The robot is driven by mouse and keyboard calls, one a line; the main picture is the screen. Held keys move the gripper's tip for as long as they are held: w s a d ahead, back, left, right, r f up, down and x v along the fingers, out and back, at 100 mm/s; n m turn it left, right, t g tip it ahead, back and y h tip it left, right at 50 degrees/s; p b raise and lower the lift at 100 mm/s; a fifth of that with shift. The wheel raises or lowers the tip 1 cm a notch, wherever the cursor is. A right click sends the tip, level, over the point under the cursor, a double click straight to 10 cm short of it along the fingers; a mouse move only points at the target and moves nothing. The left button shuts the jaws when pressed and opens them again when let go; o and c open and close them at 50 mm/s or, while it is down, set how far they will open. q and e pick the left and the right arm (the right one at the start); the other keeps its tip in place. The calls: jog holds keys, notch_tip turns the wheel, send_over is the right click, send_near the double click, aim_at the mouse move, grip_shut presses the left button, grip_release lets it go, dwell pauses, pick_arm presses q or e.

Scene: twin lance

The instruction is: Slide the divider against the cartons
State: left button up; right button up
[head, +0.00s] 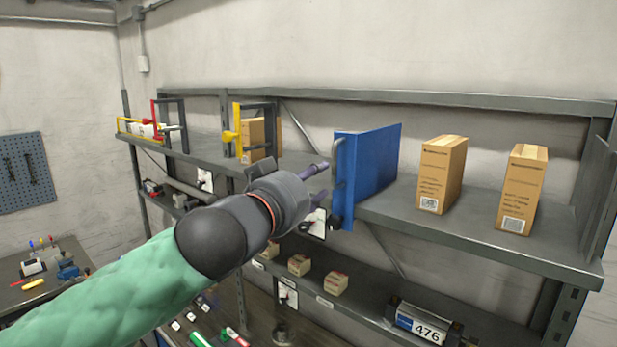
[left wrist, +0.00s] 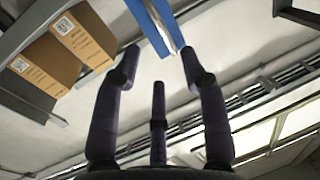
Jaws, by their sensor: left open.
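The blue divider (head: 372,165) stands upright on the upper shelf, with a grey handle (head: 338,172) on its front edge. To its right stand two brown cartons, the nearer one (head: 441,175) and the farther one (head: 521,190). A clear gap separates the divider from the nearer carton. My left gripper (head: 321,182) is open, its fingertips just left of the handle. In the left wrist view, the divider (left wrist: 148,22) shows ahead of the open fingers (left wrist: 160,58), and cartons (left wrist: 82,38) show at upper left. I cannot tell whether a finger touches the handle. My right gripper is out of view.
The upper shelf (head: 400,212) is bare between divider and cartons. An upright end panel (head: 598,185) closes its right end. A yellow frame (head: 240,130) with another carton (head: 253,138) stands left of the divider. A lower shelf holds small boxes (head: 335,284) and a device marked 476 (head: 424,322).

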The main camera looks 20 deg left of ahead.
aim_at(335, 167)
pick_arm(q)
jog(key=w, duration=0.3)
jog(key=w+d+p, duration=0.1)
jog(key=w, duration=0.3)
jog(key=w+p, duration=0.1)
jog(key=w, duration=0.2)
jog(key=shift+w+d, duration=0.15)
jog(key=shift+d, duration=0.15)
grip_shut()
